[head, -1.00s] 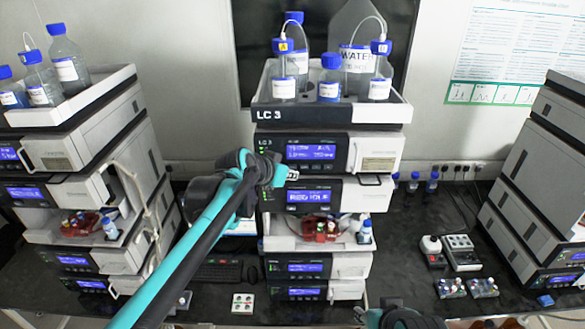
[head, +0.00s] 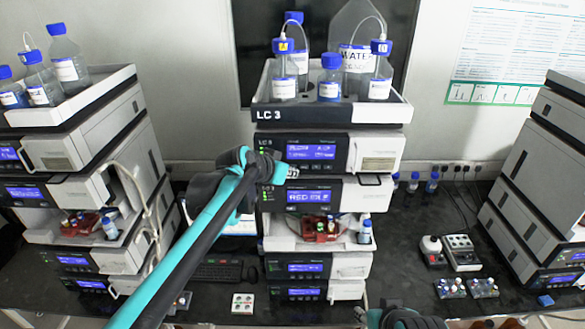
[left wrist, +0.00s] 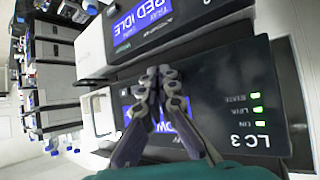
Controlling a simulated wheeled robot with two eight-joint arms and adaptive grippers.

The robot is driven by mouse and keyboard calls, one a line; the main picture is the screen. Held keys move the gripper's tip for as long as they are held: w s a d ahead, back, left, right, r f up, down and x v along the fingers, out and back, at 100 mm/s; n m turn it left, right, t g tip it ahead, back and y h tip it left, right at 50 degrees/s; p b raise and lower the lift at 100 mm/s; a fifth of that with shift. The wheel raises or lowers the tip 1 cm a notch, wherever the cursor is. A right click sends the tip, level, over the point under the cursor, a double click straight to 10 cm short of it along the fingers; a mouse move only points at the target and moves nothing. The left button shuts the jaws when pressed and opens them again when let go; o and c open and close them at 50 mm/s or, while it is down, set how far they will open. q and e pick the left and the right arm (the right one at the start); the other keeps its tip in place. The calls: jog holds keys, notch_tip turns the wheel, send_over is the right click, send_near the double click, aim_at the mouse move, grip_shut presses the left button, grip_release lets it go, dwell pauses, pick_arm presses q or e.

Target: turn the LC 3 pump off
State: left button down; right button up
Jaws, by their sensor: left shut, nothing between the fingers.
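The LC 3 pump (head: 335,151) is the top module of the middle stack, under the bottle tray, with a lit blue display. In the left wrist view its dark panel (left wrist: 235,110) shows upside down, with green STATE, LINK and ON lights (left wrist: 256,110) lit. My left gripper (head: 292,172) is shut and empty. It is at the pump's lower front; in the left wrist view its fingers (left wrist: 163,75) cover part of the display. I cannot tell whether they touch the panel. My right arm's end (head: 400,318) shows at the bottom edge; its fingers are not clear.
A second module (head: 345,194) with a lit display lies right below the pump. Bottles stand in the tray (head: 390,112) above. Other stacks stand left (head: 85,145) and right (head: 530,190).

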pick_arm(q)
jog(key=shift+w, duration=0.45)
dwell(0.3)
jog(key=shift+s, duration=0.9)
jog(key=s, duration=0.5)
dwell(0.4)
dwell(0.4)
